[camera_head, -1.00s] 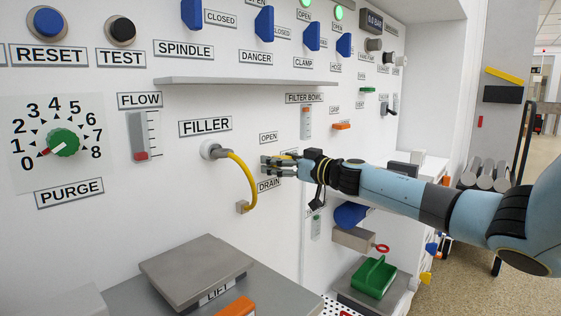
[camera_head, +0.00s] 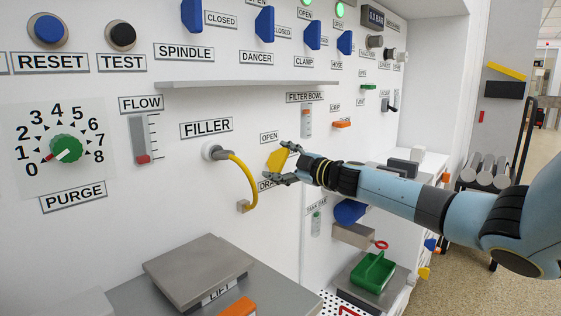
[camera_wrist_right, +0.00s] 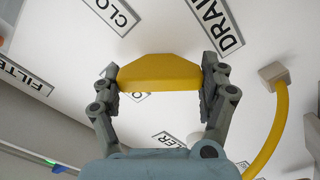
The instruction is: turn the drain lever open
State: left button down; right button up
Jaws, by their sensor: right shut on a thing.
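The yellow drain lever (camera_head: 277,160) sits on the white wall panel, just below the OPEN label (camera_head: 269,137) and above the partly hidden DRAIN label (camera_head: 265,185). Its broad yellow face shows, tilted. My right gripper (camera_head: 279,162) is shut on the lever, one finger above and one below it. In the right wrist view, the yellow lever (camera_wrist_right: 160,72) lies between the two fingers of the right gripper (camera_wrist_right: 160,82). The DRAIN label (camera_wrist_right: 215,22) and a label starting CLO (camera_wrist_right: 112,12) are beyond it. My left gripper is out of view.
A yellow hose (camera_head: 247,178) curves from the FILLER port to a small block, left of the lever. A shelf ledge (camera_head: 235,84) juts out above. A grey LIFT platform (camera_head: 200,265) and a green tray (camera_head: 373,272) stand lower down.

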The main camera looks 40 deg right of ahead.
jog(key=n, duration=0.3)
jog(key=shift+f+n+b, duration=0.2)
jog(key=shift+n+b, duration=0.55)
jog(key=shift+n, duration=1.45)
jog(key=o, duration=1.1)
jog(key=shift+s, duration=0.1)
jog(key=shift+o, duration=0.2)
jog(key=shift+r, duration=0.15)
